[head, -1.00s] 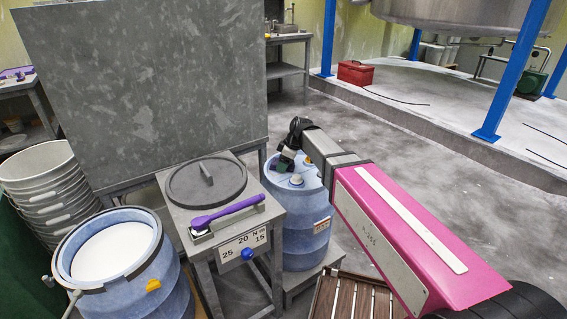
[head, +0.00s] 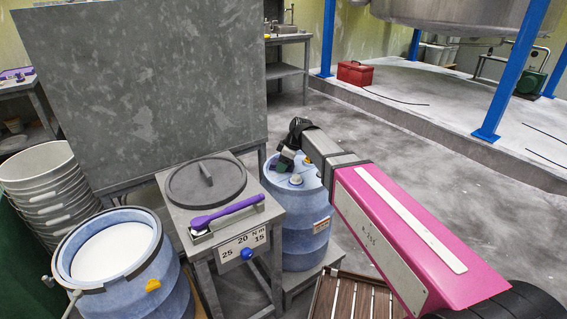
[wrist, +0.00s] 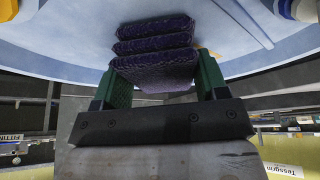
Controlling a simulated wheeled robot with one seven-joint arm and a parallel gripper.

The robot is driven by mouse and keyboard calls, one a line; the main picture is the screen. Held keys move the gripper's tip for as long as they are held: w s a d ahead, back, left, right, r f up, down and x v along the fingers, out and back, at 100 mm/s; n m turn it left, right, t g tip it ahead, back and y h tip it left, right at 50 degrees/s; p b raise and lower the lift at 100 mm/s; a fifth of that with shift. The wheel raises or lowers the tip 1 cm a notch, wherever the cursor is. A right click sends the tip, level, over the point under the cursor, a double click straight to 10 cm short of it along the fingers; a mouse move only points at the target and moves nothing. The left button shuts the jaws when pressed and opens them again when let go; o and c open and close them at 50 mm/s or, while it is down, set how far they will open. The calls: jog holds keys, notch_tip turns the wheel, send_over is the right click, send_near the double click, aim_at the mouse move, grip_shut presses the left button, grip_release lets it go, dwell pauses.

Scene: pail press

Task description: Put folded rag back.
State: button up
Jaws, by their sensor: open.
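The folded rag (wrist: 155,42), dark purple and in stacked layers, lies on the pale blue top of the closed drum (wrist: 50,45) in the wrist view. My gripper (wrist: 163,80) is open, with one green finger on each side of the rag's near end. I cannot tell whether the fingers touch it. In the head view my gripper (head: 285,160) is low over the top of the same blue drum (head: 310,215), and I cannot make out the rag there.
A grey stand (head: 185,210) with a round dark lid (head: 206,180) and a purple-handled tool (head: 228,213) is left of the drum. An open drum of white material (head: 115,250) stands further left. A slatted wooden piece (head: 355,298) is at the bottom.

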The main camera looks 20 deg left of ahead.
jog(key=shift+s+d+f, duration=0.1)
jog(key=shift+s+f, duration=0.2)
jog(key=shift+f, duration=0.05)
jog(key=shift+r, duration=0.2)
jog(key=shift+o, duration=0.3)
jog(key=v, duration=1.2)
jog(key=shift+w+r, duration=0.2)
jog(key=shift+r, duration=0.1)
